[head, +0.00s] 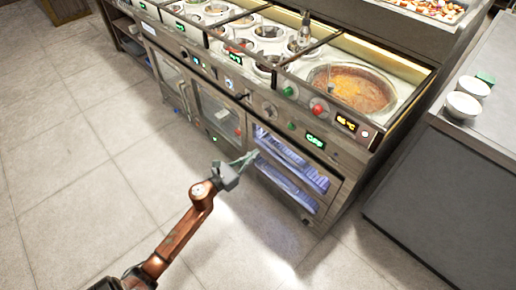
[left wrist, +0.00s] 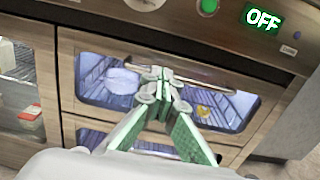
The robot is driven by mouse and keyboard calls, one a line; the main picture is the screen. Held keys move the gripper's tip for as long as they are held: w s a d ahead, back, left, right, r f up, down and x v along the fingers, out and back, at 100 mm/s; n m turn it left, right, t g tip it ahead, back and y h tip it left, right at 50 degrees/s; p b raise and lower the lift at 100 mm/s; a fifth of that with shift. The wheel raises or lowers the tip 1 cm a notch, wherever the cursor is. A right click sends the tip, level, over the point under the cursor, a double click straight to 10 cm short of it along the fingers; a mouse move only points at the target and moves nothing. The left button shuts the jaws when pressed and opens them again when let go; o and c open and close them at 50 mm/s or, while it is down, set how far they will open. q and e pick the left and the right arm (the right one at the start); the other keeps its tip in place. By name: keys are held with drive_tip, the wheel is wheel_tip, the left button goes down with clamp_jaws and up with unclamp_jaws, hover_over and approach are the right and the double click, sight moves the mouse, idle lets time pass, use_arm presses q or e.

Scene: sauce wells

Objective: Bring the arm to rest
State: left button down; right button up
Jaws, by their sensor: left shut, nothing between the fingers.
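My left gripper (head: 246,160) reaches in from the lower left in the head view and is in front of the sauce-well counter (head: 258,105). In the left wrist view its green-padded fingers (left wrist: 163,88) meet at the tips with nothing between them. The fingertips overlap the handle bar of a lit, glass-fronted compartment (left wrist: 225,104). I cannot tell whether they touch it. My right gripper is in neither view.
A large well of reddish-brown sauce (head: 352,88) sits in the counter top. Two white bowls (head: 462,105) stand on the grey counter (head: 490,135) at the right. The tiled floor (head: 85,150) at the left is clear.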

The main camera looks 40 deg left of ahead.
use_arm(q)
drive_tip(key=shift+s+a, duration=0.1)
drive_tip(key=shift+s, duration=0.7)
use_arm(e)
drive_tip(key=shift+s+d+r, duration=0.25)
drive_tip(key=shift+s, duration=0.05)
